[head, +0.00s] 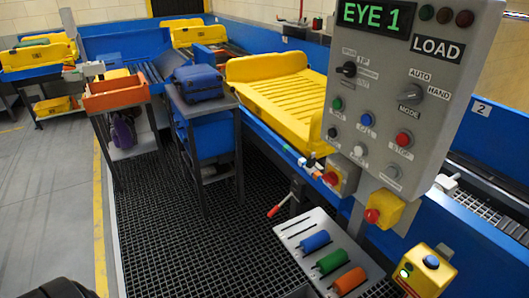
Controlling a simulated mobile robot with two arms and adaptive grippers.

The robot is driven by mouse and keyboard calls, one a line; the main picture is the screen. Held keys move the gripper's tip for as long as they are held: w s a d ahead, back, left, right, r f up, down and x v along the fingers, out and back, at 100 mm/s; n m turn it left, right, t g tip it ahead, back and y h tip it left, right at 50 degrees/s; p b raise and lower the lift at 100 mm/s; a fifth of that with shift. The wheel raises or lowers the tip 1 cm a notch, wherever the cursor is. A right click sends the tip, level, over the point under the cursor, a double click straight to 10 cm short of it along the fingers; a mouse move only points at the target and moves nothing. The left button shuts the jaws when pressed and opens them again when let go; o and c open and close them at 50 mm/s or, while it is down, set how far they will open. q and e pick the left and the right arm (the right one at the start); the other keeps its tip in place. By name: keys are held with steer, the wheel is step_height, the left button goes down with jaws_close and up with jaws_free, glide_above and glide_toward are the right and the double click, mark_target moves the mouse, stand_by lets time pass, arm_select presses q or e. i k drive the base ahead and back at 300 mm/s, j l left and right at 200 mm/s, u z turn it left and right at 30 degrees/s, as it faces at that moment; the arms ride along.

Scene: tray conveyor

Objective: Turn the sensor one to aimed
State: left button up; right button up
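The grey control panel (435,125) stands at the right, and its green display (373,16) reads "EYE 1". Small fittings (308,162) sit on the blue conveyor edge just left of the panel. I cannot tell which of them is sensor one or which way it points. Neither of my grippers is clearly in view. A dark rounded part, probably mine, shows at the lower left edge.
A yellow tray (275,85) lies on the conveyor. A blue case (198,83) rests on a stand. A sloped grey plate holds blue, green and orange cylinders (331,262). A red-handled lever (277,209) is beside it. A yellow button box (428,268) stands lower right. Black grating covers the floor.

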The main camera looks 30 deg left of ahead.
mark_target(311, 162)
steer(key=u, duration=0.7)
steer(key=k, duration=0.45)
steer(key=z, duration=0.45)
steer(key=k+z, duration=0.15)
steer(key=z, duration=0.3)
steer(key=l+z, duration=0.1)
steer(key=z, duration=0.35)
steer(key=j+z, duration=0.35)
steer(key=j, duration=0.7)
steer(key=j+z, duration=0.35)
steer(key=j, duration=0.7)
